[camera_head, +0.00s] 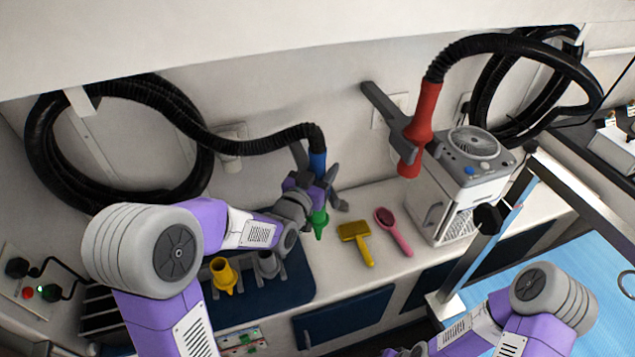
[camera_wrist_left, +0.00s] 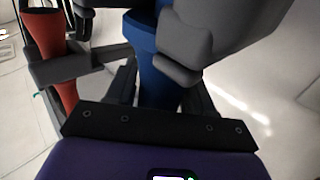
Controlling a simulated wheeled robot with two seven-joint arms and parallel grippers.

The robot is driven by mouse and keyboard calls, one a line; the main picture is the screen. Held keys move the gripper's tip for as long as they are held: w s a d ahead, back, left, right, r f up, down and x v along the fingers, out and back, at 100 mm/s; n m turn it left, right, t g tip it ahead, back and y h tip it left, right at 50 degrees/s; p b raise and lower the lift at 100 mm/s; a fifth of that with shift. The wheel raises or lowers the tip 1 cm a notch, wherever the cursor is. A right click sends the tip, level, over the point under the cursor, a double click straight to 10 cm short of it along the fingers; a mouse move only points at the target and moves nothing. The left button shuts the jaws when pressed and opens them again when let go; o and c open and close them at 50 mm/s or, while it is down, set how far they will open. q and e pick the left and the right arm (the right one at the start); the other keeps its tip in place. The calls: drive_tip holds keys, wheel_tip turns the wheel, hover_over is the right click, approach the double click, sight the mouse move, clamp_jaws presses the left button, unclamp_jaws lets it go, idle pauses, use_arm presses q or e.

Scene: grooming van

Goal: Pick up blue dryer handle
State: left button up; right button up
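The blue dryer handle (camera_head: 318,161) hangs upright at a grey wall holder (camera_head: 299,154), with a black hose on top and a green nozzle (camera_head: 319,223) below. In the left wrist view the handle (camera_wrist_left: 155,78) stands between my left gripper's fingers, which lie close against both sides. Grey holder parts (camera_wrist_left: 235,40) cover part of it there. My left gripper (camera_head: 312,184) appears shut on the handle, still at the holder. My right gripper (camera_head: 405,351) barely shows at the bottom edge; its fingers cannot be made out.
A red dryer handle (camera_head: 421,122) hangs in a second holder to the right, above a grey dryer box (camera_head: 463,185). A yellow brush (camera_head: 355,240) and a pink brush (camera_head: 393,230) lie on the counter. Yellow (camera_head: 224,274) and grey nozzles (camera_head: 267,264) stand on a dark blue mat (camera_head: 290,287).

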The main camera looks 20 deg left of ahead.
use_arm(q)
drive_tip(key=c, duration=0.7)
drive_tip(key=shift+r, duration=0.1)
drive_tip(key=shift+c, duration=0.2)
drive_tip(key=shift+r, duration=0.4)
drive_tip(key=s+d+b, duration=0.7)
drive_tip(key=s+d, duration=0.3)
drive_tip(key=s, duration=0.4)
drive_tip(key=shift+s+r+b, duration=0.3)
drive_tip(key=shift+s, duration=0.1)
